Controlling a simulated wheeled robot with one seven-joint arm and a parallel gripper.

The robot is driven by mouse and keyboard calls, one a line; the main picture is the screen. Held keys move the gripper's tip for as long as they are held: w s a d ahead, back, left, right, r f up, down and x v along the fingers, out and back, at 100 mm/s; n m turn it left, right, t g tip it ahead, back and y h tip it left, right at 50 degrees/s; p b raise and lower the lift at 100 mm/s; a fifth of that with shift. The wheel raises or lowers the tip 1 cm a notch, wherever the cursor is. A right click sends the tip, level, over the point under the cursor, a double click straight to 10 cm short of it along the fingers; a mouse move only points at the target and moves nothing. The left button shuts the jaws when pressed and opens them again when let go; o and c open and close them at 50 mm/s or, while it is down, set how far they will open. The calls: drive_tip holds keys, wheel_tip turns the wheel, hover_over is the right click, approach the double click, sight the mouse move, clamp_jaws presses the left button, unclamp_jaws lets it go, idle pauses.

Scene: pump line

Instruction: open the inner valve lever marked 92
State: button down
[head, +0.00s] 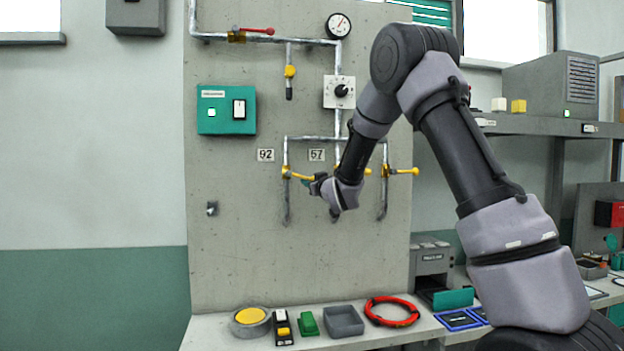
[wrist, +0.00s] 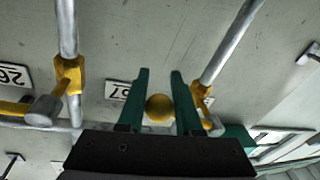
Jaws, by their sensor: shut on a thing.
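A yellow valve lever (head: 301,177) is on the left pipe, beside the plate marked 92 (head: 265,155). It points right and tilts slightly down. My gripper (head: 316,184) is shut on its free end. In the wrist view the yellow lever knob (wrist: 160,108) sits between the green fingers of my gripper (wrist: 160,88). The middle lever (head: 367,171), by the plate marked 57 (head: 316,155), and the right lever (head: 405,171) both point right, about level. My forearm partly hides the middle valve.
Above are a red lever (head: 257,31), a gauge (head: 338,26), a dial (head: 342,91) and a teal switch box (head: 226,109). The bench below holds a yellow button (head: 250,316), a grey tray (head: 343,321) and a red ring (head: 391,311). The panel left of the lever is mostly bare.

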drive_tip(key=shift+s+a+f+m+t+h, duration=0.1)
drive_tip(key=shift+a+f+m+t, duration=0.1)
drive_tip(key=shift+a+f+m, duration=0.7)
drive_tip(key=shift+s+a+f+m+t+h, duration=0.1)
drive_tip(key=shift+a+f+m+t, duration=0.15)
drive_tip(key=shift+m, duration=1.2)
drive_tip(key=shift+s+a+f+m+t+h, duration=0.15)
drive_tip(key=shift+a+f+m, duration=0.45)
drive_tip(key=shift+m, duration=0.55)
drive_tip(key=shift+w, duration=0.1)
drive_tip(key=shift+r, duration=0.1)
drive_tip(key=c, duration=0.6)
unclamp_jaws()
drive_tip(key=shift+d, duration=0.2)
